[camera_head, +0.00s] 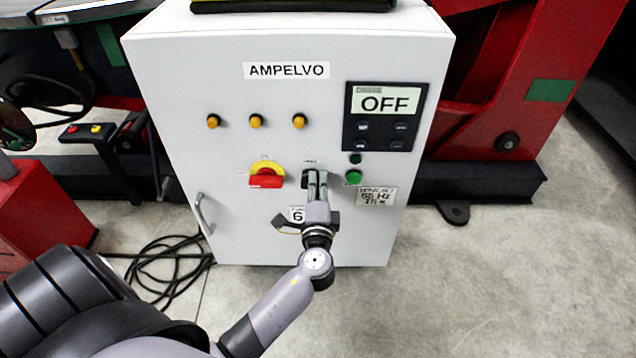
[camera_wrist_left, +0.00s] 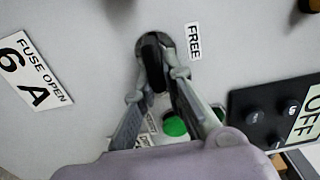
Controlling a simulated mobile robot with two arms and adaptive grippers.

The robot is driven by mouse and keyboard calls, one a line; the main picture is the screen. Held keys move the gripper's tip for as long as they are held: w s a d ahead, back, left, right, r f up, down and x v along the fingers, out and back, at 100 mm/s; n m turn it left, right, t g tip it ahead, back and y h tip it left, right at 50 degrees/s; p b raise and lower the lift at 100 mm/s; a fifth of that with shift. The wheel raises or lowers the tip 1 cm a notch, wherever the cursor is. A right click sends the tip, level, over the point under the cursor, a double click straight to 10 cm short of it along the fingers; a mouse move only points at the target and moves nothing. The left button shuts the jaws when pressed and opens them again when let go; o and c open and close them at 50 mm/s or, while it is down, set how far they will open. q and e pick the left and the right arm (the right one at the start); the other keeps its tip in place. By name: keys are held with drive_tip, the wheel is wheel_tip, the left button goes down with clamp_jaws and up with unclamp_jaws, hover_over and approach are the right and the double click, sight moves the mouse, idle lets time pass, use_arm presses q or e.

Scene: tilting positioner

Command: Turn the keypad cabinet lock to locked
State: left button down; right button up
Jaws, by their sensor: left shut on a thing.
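The lock (camera_wrist_left: 152,48) is a small black knob on a dark round base on the front of the grey cabinet (camera_head: 230,80). A label (camera_wrist_left: 193,41) beside it in the left wrist view reads FREE. My left gripper (camera_head: 317,174) reaches it from below, and its fingers hide most of the knob in the head view. In the left wrist view the fingertips of the left gripper (camera_wrist_left: 157,82) are shut on the knob, one on each side. The knob's exact turn is hard to tell. My right gripper is not in view.
A keypad panel (camera_head: 382,115) showing OFF sits above right of the lock. A green button (camera_head: 353,177) is close at its right, and a red-and-yellow switch (camera_head: 266,176) at its left. A cabinet handle (camera_head: 204,214) and floor cables (camera_head: 165,265) are at lower left.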

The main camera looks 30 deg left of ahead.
use_arm(q)
drive_tip(key=c, duration=1.7)
unclamp_jaws()
drive_tip(key=shift+o, duration=0.2)
drive_tip(key=v, duration=1.2)
drive_tip(key=shift+a, duration=0.1)
